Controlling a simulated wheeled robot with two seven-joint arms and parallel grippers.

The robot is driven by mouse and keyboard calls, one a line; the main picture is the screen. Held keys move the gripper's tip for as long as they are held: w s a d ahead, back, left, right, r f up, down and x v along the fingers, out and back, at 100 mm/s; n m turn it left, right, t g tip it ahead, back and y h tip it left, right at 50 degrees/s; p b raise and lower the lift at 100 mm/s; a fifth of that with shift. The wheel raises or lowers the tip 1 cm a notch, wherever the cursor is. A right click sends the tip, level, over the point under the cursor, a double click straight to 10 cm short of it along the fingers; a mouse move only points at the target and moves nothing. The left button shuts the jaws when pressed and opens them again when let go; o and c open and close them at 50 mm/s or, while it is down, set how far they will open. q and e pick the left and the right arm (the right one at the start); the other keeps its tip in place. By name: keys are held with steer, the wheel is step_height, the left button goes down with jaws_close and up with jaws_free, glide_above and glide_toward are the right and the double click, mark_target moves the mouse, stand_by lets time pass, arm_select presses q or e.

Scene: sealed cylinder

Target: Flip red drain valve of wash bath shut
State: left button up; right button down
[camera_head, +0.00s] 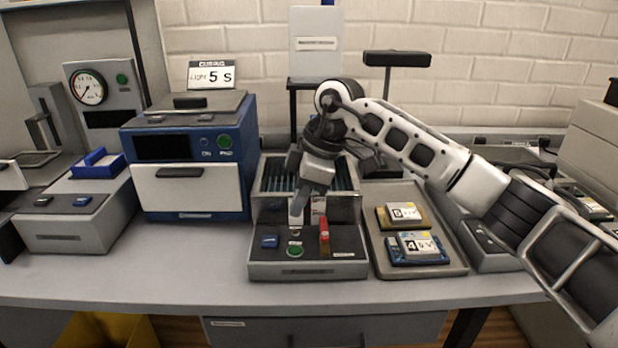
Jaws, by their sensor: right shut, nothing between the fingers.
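The wash bath (307,268) stands at the middle front of the bench, with a dark front panel below an open tank. The red drain valve (324,234) is a small upright red lever on that panel, right of centre, with a yellowish part below it. My right gripper (297,222) comes down over the panel, shut and empty, just left of the red lever. A small gap shows between them. The gripper hides part of the tank. My left gripper is not in view.
A blue switch (269,241) and a green button (295,251) sit on the same panel. A tray (455,262) with boards labelled 6 and 4 lies to the right. A blue and white machine (190,160) stands to the left. The bench front is clear.

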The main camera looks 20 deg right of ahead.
mark_target(324, 228)
steer(key=x, duration=0.3)
steer(key=shift+f, duration=0.15)
steer(key=d, duration=0.1)
steer(key=d+p, duration=0.1)
steer(key=shift+s+d, duration=0.35)
steer(key=shift+s, duration=0.05)
steer(key=shift+s+d, duration=0.15)
steer(key=shift+d, duration=0.35)
